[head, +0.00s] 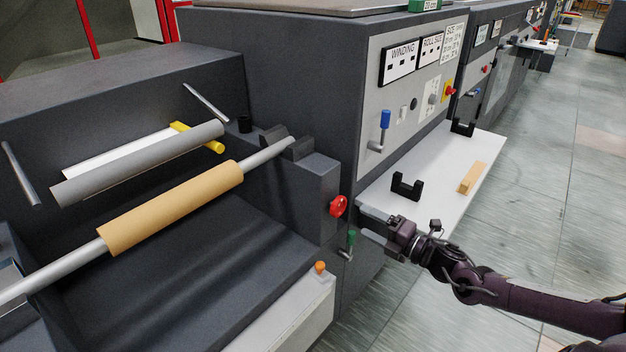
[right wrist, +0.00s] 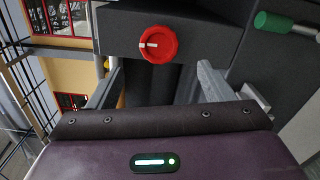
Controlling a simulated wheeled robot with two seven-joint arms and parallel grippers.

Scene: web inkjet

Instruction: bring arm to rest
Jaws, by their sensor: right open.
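My right gripper (head: 370,225) is in the head view, in front of the machine by the near corner of the white shelf. Its two grey fingers are apart with nothing between them. In the right wrist view the fingers (right wrist: 160,85) also stand apart. A red knob (head: 338,206) is on the machine block to the left of the fingers. The red knob shows beyond the fingers in the right wrist view (right wrist: 157,44), apart from them. A green-handled lever (head: 350,240) is just below and left of the fingers. My left gripper does not show.
The white shelf (head: 440,195) holds two black cradles (head: 407,186) and a tan block (head: 471,178). A tan roll (head: 172,206) on a metal shaft lies at the left, below a grey roller (head: 140,164). The panel carries a blue-handled lever (head: 384,122). Open floor (head: 540,215) lies to the right.

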